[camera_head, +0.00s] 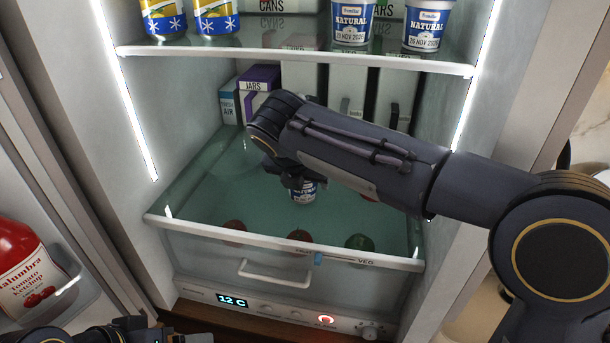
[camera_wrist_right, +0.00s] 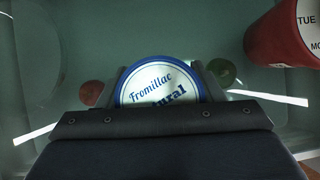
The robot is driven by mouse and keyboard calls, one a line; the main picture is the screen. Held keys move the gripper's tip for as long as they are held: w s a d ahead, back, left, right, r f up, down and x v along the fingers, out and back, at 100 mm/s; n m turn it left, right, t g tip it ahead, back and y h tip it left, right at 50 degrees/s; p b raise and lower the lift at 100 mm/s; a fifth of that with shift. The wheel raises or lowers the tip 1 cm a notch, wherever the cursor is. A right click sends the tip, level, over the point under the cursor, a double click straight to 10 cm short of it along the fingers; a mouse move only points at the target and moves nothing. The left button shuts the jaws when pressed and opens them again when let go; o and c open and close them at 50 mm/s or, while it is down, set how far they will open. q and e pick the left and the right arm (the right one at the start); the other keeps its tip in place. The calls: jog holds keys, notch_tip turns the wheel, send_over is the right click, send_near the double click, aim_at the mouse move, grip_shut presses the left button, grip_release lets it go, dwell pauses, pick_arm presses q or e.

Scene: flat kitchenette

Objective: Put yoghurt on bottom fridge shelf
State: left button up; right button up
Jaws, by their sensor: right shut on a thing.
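A white and blue yoghurt tub (camera_head: 303,192) is just above or on the bottom glass shelf (camera_head: 190,205) of the open fridge; I cannot tell if it touches. My right gripper (camera_head: 292,182) is shut on it. In the right wrist view, the yoghurt's round "Fromillac" lid (camera_wrist_right: 160,85) sits between the fingers. My forearm hides part of the shelf. Two more "Natural" yoghurt tubs, one left (camera_head: 352,24) and one right (camera_head: 425,28), stand on the shelf above. A dark part of my left arm shows at the bottom left; its jaws are not clear.
A red container (camera_wrist_right: 285,38) is at the upper right of the wrist view. A purple-and-white box (camera_head: 258,85) and pale boxes stand at the back. The vegetable drawer (camera_head: 270,262) is below the shelf. A ketchup bottle (camera_head: 22,265) is in the door. The shelf's front left is clear.

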jog(key=shift+f, duration=0.15)
jog(key=o, duration=1.1)
jog(key=shift+c, duration=0.2)
jog(key=b+v, duration=0.1)
jog(key=v, duration=0.6)
jog(key=shift+r, duration=0.3)
jog(key=shift+s+a, duration=0.1)
jog(key=shift+s, duration=0.05)
